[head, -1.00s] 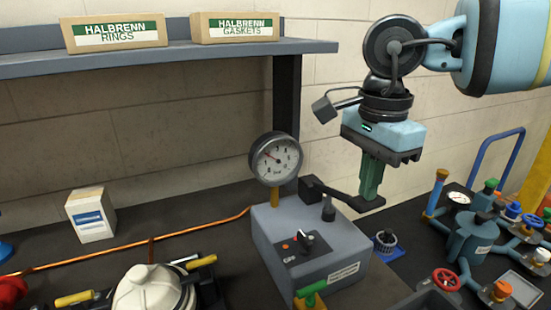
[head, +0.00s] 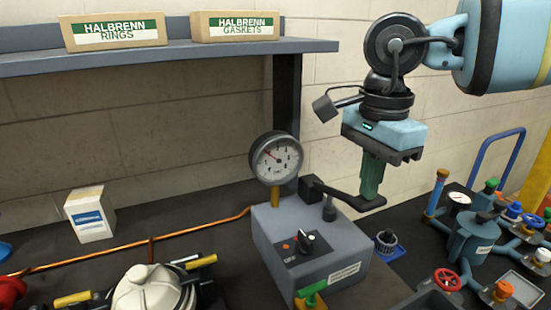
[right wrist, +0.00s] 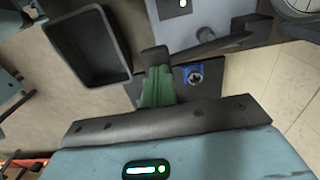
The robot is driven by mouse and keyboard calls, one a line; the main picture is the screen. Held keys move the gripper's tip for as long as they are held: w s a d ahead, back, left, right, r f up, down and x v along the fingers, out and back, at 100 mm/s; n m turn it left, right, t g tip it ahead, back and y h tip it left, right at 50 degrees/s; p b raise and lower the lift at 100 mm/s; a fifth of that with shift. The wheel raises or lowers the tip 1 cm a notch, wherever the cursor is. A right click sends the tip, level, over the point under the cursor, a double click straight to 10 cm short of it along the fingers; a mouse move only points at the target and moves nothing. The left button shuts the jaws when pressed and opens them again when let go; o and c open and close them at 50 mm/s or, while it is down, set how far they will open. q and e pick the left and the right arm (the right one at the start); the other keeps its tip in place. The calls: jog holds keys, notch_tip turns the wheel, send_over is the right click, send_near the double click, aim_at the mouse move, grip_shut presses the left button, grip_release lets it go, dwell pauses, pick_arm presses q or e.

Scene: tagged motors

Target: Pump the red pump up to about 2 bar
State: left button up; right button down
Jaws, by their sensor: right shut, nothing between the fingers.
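A grey box-shaped unit (head: 335,250) stands on the dark bench; I see no clearly red pump body. Its round dial gauge (head: 276,158) has a needle pointing up and left; its figures are too small to read. The fingers show in the right wrist view (right wrist: 157,85). My left gripper is out of view.
A blue-based fitting (head: 386,243) lies right of the unit. Teal pipework (head: 473,243) with coloured valves stands further right. A white domed thing with yellow handles (head: 148,292) is at front left, a red part (head: 12,288) at the left edge. A shelf (head: 170,62) hangs above.

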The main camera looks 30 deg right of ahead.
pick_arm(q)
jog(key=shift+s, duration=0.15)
pick_arm(e)
jog(key=shift+s+r+p, duration=0.1)
jog(key=shift+r+p, duration=0.55)
jog(key=shift+r, duration=0.7)
jog(key=shift+r+p, duration=0.5)
jog(key=shift+r, duration=0.7)
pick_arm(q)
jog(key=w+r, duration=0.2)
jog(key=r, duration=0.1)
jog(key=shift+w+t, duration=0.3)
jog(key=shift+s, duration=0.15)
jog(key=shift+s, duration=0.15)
